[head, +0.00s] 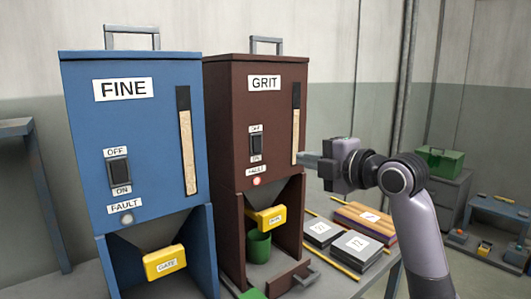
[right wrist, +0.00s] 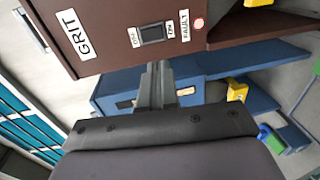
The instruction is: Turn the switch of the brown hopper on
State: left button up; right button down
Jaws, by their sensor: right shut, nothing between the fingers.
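The brown hopper (head: 229,105) labelled GRIT stands right of the blue hopper. Its dark switch (head: 256,143) sits on the front between an OFF label and an ON label; which way it is set is too small to tell. A reddish lamp (head: 256,181) is below it, by the FAULT label. My right gripper (head: 300,157) is shut and empty, right of the switch and pointing left. In the right wrist view the shut fingertips (right wrist: 157,66) appear just below the switch (right wrist: 152,33); whether they touch the hopper cannot be told. My left gripper is not in view.
The blue hopper (head: 146,165) labelled FINE has a similar switch (head: 118,170). Yellow gates (head: 164,262) hang below both hoppers. A green cup (head: 258,245) stands under the brown one.

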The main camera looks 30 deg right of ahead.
jog(key=p, duration=0.3)
send_near(258, 149)
jog(key=w, duration=0.5)
jog(key=shift+w+a+f, duration=0.1)
jog(key=shift+a+f, duration=0.1)
jog(key=shift+f, duration=0.2)
jog(key=shift+w+f+p, duration=0.2)
jog(key=shift+w+p, duration=0.15)
jog(key=shift+w, duration=0.4)
jog(key=shift+w+f+b, duration=0.15)
jog(key=shift+b, duration=0.6)
jog(key=shift+r+t, duration=0.25)
jog(key=shift+t, duration=0.05)
